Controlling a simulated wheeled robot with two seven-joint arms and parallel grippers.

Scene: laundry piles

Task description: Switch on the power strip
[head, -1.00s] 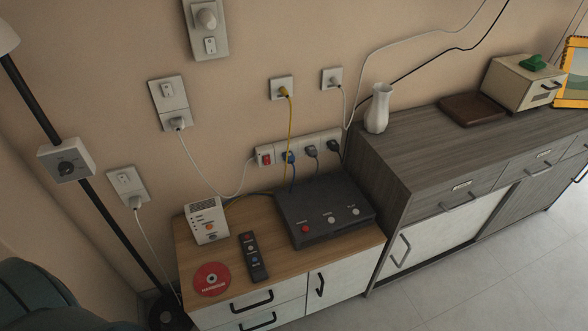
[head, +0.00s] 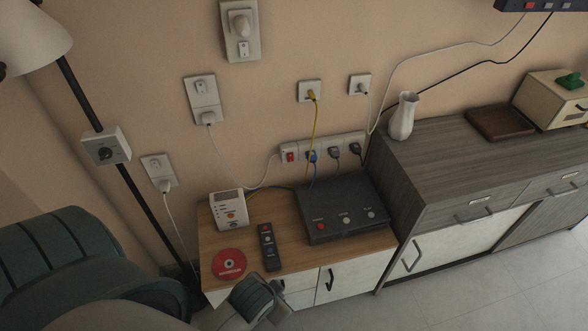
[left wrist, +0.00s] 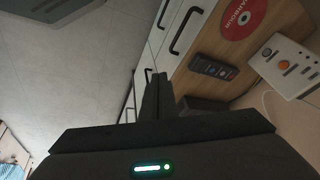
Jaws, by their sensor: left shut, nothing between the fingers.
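The power strip (head: 350,140) is a white bar on the wall behind the small wooden cabinet. Its red switch (head: 290,156) is at the left end, with several plugs to the right of it. I cannot tell the switch position. My left arm enters the head view at bottom left and reaches the cabinet front; its fingers are not clear there. In the left wrist view my left gripper (left wrist: 157,92) is shut and empty, in front of the cabinet drawers. The strip does not show in that view. My right gripper is not in view.
On the cabinet top (head: 289,258) are a red disc (head: 229,263), a dark remote (head: 268,247), a white box with buttons (head: 229,210) and a black device (head: 345,211). A lamp pole (head: 139,207) stands left. A white vase (head: 403,116) stands on the grey sideboard (head: 465,150).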

